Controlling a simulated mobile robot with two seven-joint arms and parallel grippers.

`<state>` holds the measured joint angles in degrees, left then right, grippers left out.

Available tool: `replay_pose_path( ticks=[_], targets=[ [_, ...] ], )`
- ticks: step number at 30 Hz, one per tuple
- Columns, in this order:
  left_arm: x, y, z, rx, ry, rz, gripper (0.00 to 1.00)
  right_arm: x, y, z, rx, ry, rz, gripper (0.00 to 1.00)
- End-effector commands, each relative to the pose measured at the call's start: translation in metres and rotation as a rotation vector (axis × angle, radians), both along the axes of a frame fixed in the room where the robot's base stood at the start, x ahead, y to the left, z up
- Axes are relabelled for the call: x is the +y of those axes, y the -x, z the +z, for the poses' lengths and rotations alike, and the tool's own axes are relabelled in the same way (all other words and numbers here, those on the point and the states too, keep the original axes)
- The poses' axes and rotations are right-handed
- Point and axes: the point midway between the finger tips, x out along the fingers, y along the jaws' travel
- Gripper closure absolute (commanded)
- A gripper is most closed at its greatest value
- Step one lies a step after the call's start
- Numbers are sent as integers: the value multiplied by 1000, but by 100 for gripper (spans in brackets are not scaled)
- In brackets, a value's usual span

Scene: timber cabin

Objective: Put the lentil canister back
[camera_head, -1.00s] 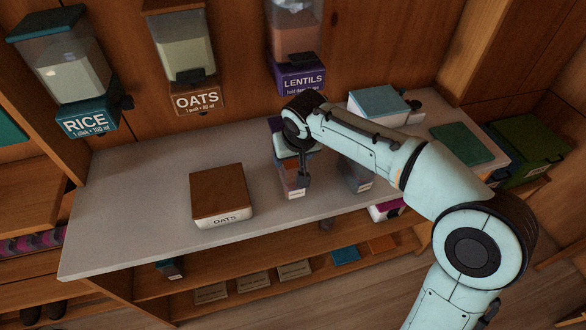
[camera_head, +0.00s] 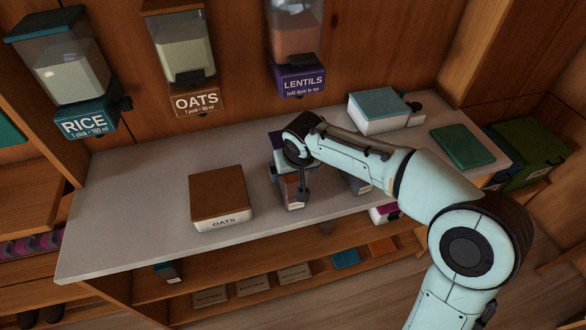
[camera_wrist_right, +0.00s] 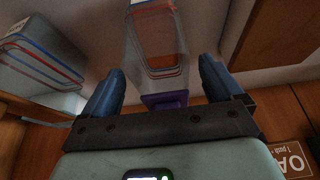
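A clear canister with orange contents (camera_head: 292,188) stands on the grey counter (camera_head: 130,205), partly hidden by my right gripper (camera_head: 298,180). In the right wrist view the canister (camera_wrist_right: 157,45) has a purple end (camera_wrist_right: 164,100) and lies between the two blue fingers of my right gripper (camera_wrist_right: 160,80). The fingers are wide apart, with a gap to the canister on both sides. On the wall, the lentils dispenser (camera_head: 302,82) has a purple base and a clear hopper with orange contents; its top is cut off. My left gripper is not in view.
An oats box (camera_head: 221,195) with a brown lid stands to the left. Another container (camera_head: 360,184) is partly hidden behind my arm. A white box with a blue lid (camera_head: 378,108) and a green box (camera_head: 462,146) are at the right. Rice (camera_head: 75,90) and oats (camera_head: 185,60) dispensers hang above the counter.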

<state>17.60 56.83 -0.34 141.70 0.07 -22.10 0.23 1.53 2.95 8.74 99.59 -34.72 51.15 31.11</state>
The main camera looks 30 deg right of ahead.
Motion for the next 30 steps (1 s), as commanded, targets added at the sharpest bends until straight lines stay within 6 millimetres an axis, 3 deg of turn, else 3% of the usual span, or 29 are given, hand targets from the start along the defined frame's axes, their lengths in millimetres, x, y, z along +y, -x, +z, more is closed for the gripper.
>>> replay_pose_path(
  ticks=[8,21,30],
  targets=[
    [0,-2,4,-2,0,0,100,0,2,10,-4,0,0,7],
    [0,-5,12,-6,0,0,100,8,35,92,-4,-1,0,7],
    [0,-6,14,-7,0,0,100,11,45,114,-1,1,1,7]
  ],
)
